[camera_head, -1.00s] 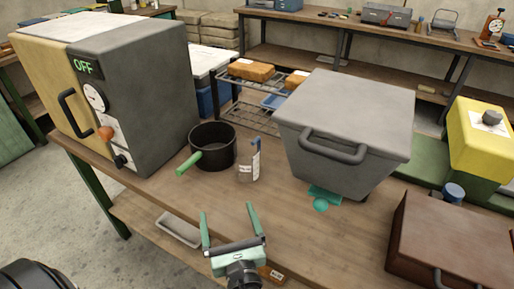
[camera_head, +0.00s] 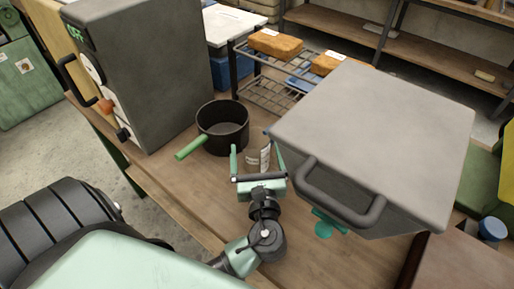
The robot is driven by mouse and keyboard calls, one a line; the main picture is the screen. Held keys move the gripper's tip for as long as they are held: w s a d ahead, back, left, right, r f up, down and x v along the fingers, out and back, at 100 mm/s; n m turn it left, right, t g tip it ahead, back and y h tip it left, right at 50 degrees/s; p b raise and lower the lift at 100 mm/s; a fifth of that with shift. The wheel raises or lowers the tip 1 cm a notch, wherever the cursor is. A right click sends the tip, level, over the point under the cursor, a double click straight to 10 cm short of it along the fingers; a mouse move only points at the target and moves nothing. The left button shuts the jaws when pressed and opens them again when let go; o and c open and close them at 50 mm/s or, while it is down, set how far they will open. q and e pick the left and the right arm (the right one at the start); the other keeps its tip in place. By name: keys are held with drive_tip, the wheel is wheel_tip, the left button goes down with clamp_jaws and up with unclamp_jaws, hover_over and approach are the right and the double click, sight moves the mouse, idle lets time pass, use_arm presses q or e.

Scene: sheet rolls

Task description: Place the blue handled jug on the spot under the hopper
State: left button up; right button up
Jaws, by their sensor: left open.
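The jug (camera_head: 258,156) is clear with a white label and a little blue at its rim. It stands upright on the workbench (camera_head: 190,205), just right of a black pot. My left gripper (camera_head: 251,142) is open, with its green fingers appearing on either side of the jug; I cannot tell whether they touch it. The grey hopper (camera_head: 375,120) with a dark handle is to the right. A teal spot (camera_head: 323,230) shows below the hopper's front, partly hidden by it. My right gripper is out of view.
The black pot (camera_head: 222,128) with a green handle sits close left of the jug. A grey machine (camera_head: 145,75) marked OFF stands at the left. A wire rack (camera_head: 270,95) with orange blocks (camera_head: 275,43) is behind. A brown box (camera_head: 460,262) is at the lower right.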

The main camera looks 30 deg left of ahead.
use_arm(q)
drive_tip(key=shift+x, duration=1)
drive_tip(key=c, duration=1.5)
drive_tip(key=shift+c, duration=1.1)
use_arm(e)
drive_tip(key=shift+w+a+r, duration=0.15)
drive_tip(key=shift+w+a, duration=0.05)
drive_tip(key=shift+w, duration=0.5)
